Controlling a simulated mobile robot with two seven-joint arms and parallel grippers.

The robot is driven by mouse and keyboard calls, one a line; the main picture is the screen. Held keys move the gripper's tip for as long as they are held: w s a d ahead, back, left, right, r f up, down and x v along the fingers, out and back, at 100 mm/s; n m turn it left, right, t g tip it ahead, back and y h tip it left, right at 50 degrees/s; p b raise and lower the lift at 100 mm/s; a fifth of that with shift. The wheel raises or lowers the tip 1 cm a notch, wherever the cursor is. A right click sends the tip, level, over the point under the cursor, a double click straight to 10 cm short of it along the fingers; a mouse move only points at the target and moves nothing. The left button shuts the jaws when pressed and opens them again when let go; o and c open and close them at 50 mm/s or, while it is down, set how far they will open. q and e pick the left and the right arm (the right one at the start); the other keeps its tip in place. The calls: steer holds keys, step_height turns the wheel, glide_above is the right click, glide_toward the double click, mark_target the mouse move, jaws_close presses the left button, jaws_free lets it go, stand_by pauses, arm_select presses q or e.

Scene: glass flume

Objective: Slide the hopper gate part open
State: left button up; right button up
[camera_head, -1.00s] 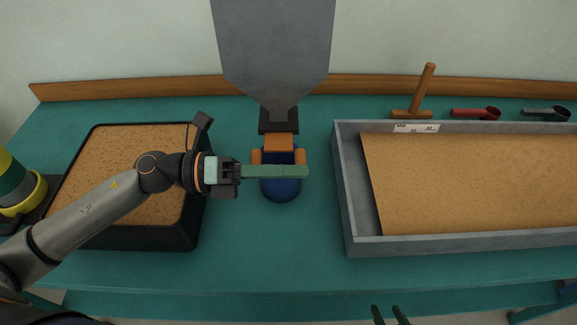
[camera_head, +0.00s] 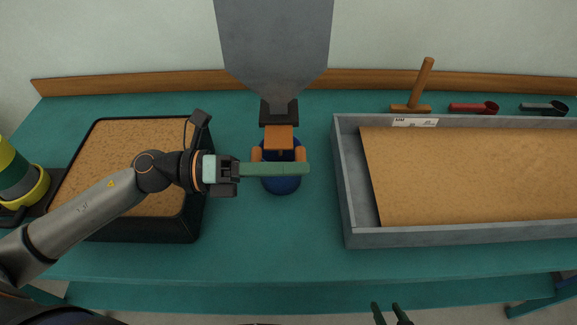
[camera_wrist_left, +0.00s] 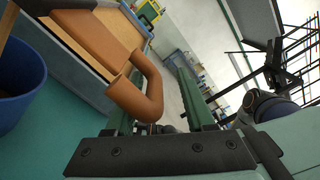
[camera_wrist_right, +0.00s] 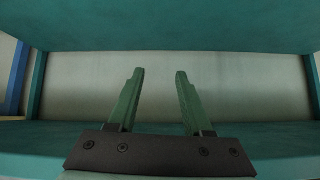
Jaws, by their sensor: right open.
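The grey hopper (camera_head: 275,45) hangs at the back centre, narrowing to a dark outlet (camera_head: 279,111). Its orange gate (camera_head: 279,133) sticks out toward me below the outlet, with a looped orange handle (camera_head: 300,154). My left gripper (camera_head: 306,169) reaches across the handle's front from the left. In the left wrist view its fingers are apart, with the handle (camera_wrist_left: 146,96) between them, nearer the left finger; contact cannot be told. A blue bucket (camera_head: 281,186) stands below, partly hidden by gate and gripper. My right gripper (camera_head: 386,304) is open and empty, low before the table.
A black tray of sand (camera_head: 190,228) stands left, under my left arm. A grey-walled flume box (camera_head: 440,238) with sand lies right. A wooden tool (camera_head: 422,84), a red scoop (camera_head: 472,108) and a grey scoop (camera_head: 543,108) lie behind it. The table front centre is clear.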

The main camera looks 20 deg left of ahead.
arm_select(q)
steer(key=shift+f, duration=0.2)
arm_select(e)
steer(key=shift+w, duration=0.1)
arm_select(q)
steer(key=shift+s+a+f, duration=0.1)
steer(key=shift+s+a, duration=0.05)
steer(key=shift+a, duration=0.3)
steer(key=b+v, duration=0.2)
steer(key=v, duration=0.9)
steer(key=shift+a+r, duration=0.25)
arm_select(e)
steer(key=shift+w+a+f, duration=0.35)
steer(key=shift+a+f, duration=0.1)
steer(key=shift+a, duration=0.1)
steer(key=shift+s+f, duration=0.15)
steer(key=shift+f, duration=0.05)
arm_select(q)
steer(key=shift+s+r, duration=0.1)
arm_select(e)
steer(key=shift+r, duration=0.1)
